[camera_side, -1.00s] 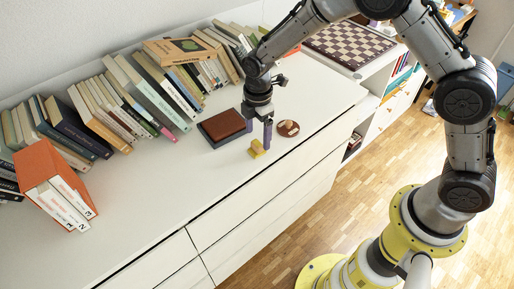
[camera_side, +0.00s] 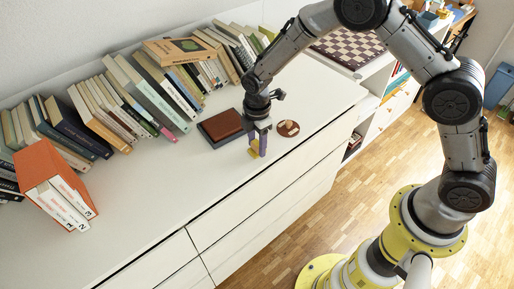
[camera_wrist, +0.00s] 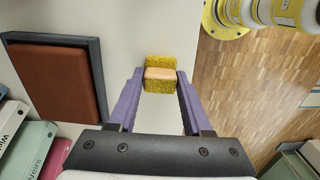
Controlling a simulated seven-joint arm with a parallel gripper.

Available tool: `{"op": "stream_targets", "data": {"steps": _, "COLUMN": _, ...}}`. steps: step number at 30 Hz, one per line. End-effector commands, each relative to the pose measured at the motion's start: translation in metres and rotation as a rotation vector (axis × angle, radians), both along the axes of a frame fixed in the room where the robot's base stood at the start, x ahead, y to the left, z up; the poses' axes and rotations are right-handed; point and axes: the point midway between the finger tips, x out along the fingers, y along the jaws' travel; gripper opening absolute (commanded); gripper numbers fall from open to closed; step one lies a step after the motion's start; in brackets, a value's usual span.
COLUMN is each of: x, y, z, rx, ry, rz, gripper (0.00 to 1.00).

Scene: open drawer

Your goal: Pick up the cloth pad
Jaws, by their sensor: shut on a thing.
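The cloth pad (camera_wrist: 160,62) is a small yellow, rough-textured block with a smooth tan band or piece across its middle. It is between the two purple fingers of my gripper (camera_wrist: 160,76), which are shut on its sides. In the side view, the pad (camera_side: 253,153) shows as a bit of yellow at the fingertips of my gripper (camera_side: 257,148), partly hidden by the fingers. It is at or just above the white cabinet top; I cannot tell whether it still touches it.
A red-brown block in a dark tray (camera_side: 206,139) lies just left of my gripper. A round brown dish (camera_side: 288,128) is close on the right. Books (camera_side: 150,95) line the wall.

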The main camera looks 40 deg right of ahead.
Motion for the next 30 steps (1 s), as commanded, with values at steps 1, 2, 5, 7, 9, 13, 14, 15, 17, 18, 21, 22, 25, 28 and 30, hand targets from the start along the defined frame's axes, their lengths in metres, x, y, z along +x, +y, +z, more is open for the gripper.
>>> {"op": "stream_targets", "data": {"steps": 1, "x": 0.000, "y": 0.000, "z": 0.000, "rx": 0.000, "ry": 0.000, "rz": 0.000, "gripper": 0.04}}
{"op": "stream_targets", "data": {"steps": 2, "x": 0.000, "y": 0.000, "z": 0.000, "rx": 0.000, "ry": 0.000, "rz": 0.000, "gripper": 0.00}}
{"op": "stream_targets", "data": {"steps": 5, "x": 0.000, "y": 0.000, "z": 0.000, "rx": 0.000, "ry": -0.001, "rz": 0.000, "gripper": 0.00}}
{"op": "stream_targets", "data": {"steps": 7, "x": 0.000, "y": 0.000, "z": 0.000, "rx": 0.000, "ry": -0.001, "rz": 0.000, "gripper": 0.00}}
{"op": "stream_targets", "data": {"steps": 9, "x": 0.000, "y": 0.000, "z": 0.001, "rx": 0.000, "ry": -0.001, "rz": 0.000, "gripper": 0.00}}
{"op": "stream_targets", "data": {"steps": 13, "x": 0.001, "y": 0.000, "z": 0.004, "rx": 0.001, "ry": -0.002, "rz": 0.000, "gripper": 0.00}}
{"op": "stream_targets", "data": {"steps": 14, "x": 0.001, "y": 0.000, "z": 0.006, "rx": 0.001, "ry": -0.002, "rz": 0.000, "gripper": 0.00}}
{"op": "stream_targets", "data": {"steps": 15, "x": 0.001, "y": 0.000, "z": 0.009, "rx": 0.001, "ry": -0.002, "rz": 0.000, "gripper": 0.00}}
{"op": "stream_targets", "data": {"steps": 17, "x": 0.001, "y": 0.000, "z": 0.016, "rx": 0.001, "ry": -0.003, "rz": 0.000, "gripper": 0.00}}
{"op": "stream_targets", "data": {"steps": 18, "x": 0.001, "y": 0.000, "z": 0.021, "rx": 0.002, "ry": -0.004, "rz": 0.000, "gripper": 0.00}}
{"op": "stream_targets", "data": {"steps": 21, "x": -0.002, "y": -0.001, "z": 0.037, "rx": 0.001, "ry": -0.004, "rz": 0.000, "gripper": 0.00}}
{"op": "stream_targets", "data": {"steps": 22, "x": -0.006, "y": -0.002, "z": 0.041, "rx": 0.001, "ry": -0.003, "rz": 0.000, "gripper": 0.00}}
{"op": "stream_targets", "data": {"steps": 25, "x": -0.023, "y": -0.006, "z": 0.062, "rx": 0.002, "ry": -0.005, "rz": 0.000, "gripper": 0.00}}
{"op": "stream_targets", "data": {"steps": 28, "x": -0.041, "y": -0.011, "z": 0.085, "rx": 0.002, "ry": -0.005, "rz": 0.000, "gripper": 0.00}}
{"op": "stream_targets", "data": {"steps": 30, "x": -0.056, "y": -0.015, "z": 0.097, "rx": 0.001, "ry": -0.003, "rz": 0.000, "gripper": 0.00}}
